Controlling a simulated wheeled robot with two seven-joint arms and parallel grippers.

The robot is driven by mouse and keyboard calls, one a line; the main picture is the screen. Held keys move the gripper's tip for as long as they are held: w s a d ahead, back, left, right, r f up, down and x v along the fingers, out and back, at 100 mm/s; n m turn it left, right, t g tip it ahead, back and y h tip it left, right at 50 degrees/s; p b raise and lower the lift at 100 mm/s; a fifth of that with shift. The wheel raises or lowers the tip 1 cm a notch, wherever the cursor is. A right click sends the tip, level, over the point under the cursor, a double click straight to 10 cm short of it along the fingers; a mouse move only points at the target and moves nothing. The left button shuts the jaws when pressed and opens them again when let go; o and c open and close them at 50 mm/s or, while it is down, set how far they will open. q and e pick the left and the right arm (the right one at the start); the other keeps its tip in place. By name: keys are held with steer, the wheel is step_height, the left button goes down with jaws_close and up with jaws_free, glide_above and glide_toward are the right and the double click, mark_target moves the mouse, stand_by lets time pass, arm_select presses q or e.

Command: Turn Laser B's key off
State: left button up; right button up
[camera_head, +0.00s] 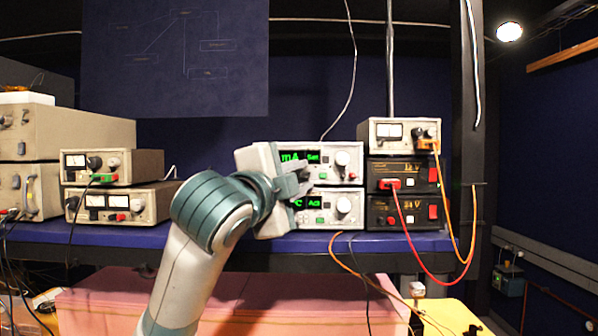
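Two white laser controller boxes are stacked on the blue shelf. The upper unit (341,156) shows a green "mA" and "Set" display, and the lower unit (345,221) shows "°C" and "Act". I cannot read which one is Laser B. My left gripper (303,181) is in front of their left half, with its fingertips close to the panels near the seam between them. Whether the fingers touch anything, and how far apart they are, is unclear. No key shows clearly; the gripper and wrist cover the left part of both panels. My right gripper is out of view.
Power supplies (402,175) with red and orange cables stand right of the controllers. Beige meter boxes (140,203) stand to the left on the blue shelf (270,243). A dark post (466,130) rises at the right. Pink foam (100,300) lies below.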

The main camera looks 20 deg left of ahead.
arm_select(q)
jaws_close()
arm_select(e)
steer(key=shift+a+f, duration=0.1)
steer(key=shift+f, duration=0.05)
arm_select(q)
steer(key=n+t+y+b, duration=0.1)
steer(key=n+b, duration=0.3)
steer(key=b, duration=0.1)
steer(key=f+n+t+y+b, duration=0.1)
steer(key=n+y+b, duration=0.1)
steer(key=n+b, duration=0.3)
steer(key=d+n+t+y+b, duration=0.1)
steer(key=n+y+b, duration=0.1)
steer(key=n+b, duration=0.3)
steer(key=shift+w+f, duration=0.15)
steer(key=shift+f, duration=0.1)
steer(key=n+y+b, duration=0.1)
steer(key=n, duration=0.1)
steer(key=n+y+b, duration=0.2)
steer(key=n, duration=0.1)
steer(key=shift+r+n, duration=0.15)
steer(key=shift+n, duration=0.15)
steer(key=shift+r, duration=0.1)
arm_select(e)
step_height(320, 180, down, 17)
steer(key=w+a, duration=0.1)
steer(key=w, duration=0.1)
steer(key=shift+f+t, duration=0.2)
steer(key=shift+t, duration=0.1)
